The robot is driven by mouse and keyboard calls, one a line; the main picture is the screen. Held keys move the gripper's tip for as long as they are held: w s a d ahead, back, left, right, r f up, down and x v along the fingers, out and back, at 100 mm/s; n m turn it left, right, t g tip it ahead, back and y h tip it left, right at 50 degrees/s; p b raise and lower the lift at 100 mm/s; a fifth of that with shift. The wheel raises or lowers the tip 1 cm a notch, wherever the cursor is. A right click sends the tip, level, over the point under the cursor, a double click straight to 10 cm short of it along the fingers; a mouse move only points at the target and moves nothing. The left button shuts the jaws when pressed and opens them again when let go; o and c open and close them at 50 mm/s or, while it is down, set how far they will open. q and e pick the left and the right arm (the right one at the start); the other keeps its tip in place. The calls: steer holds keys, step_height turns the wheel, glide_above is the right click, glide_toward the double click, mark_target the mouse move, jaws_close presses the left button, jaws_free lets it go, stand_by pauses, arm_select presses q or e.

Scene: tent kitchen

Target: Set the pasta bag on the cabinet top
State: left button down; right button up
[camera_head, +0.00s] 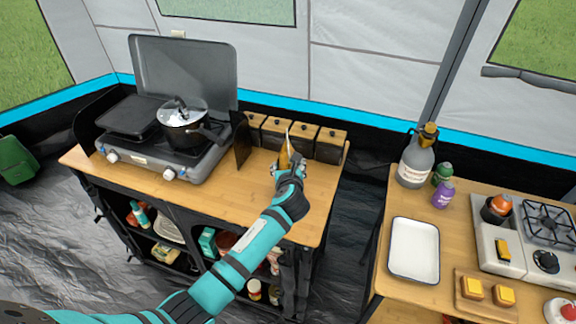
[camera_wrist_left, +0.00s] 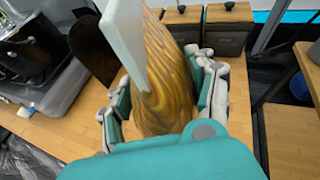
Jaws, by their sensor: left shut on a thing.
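The pasta bag (camera_head: 285,155) is a narrow upright bag with golden-brown pasta and a pale top. My left gripper (camera_head: 289,168) is shut on it, over the right part of the wooden cabinet top (camera_head: 235,195). In the left wrist view the bag (camera_wrist_left: 168,75) fills the middle, between the fingers of my left gripper (camera_wrist_left: 165,100). Its base is hidden by my gripper, so I cannot tell whether it touches the wood. My right gripper is not in view.
A camp stove (camera_head: 165,150) with a lidded pot (camera_head: 185,125) stands on the left of the cabinet top. Several wooden-lidded canisters (camera_head: 300,140) line the back, just behind the bag. Bare wood lies left and right of my gripper. A second table (camera_head: 390,290) with a white tray (camera_head: 414,250) stands at right.

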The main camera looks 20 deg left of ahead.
arm_select(q)
steer(key=shift+r, duration=0.1)
steer(key=shift+c, duration=2)
jaws_free()
steer(key=shift+s, duration=0.1)
steer(key=b+v, duration=0.1)
steer(key=v, duration=1.1)
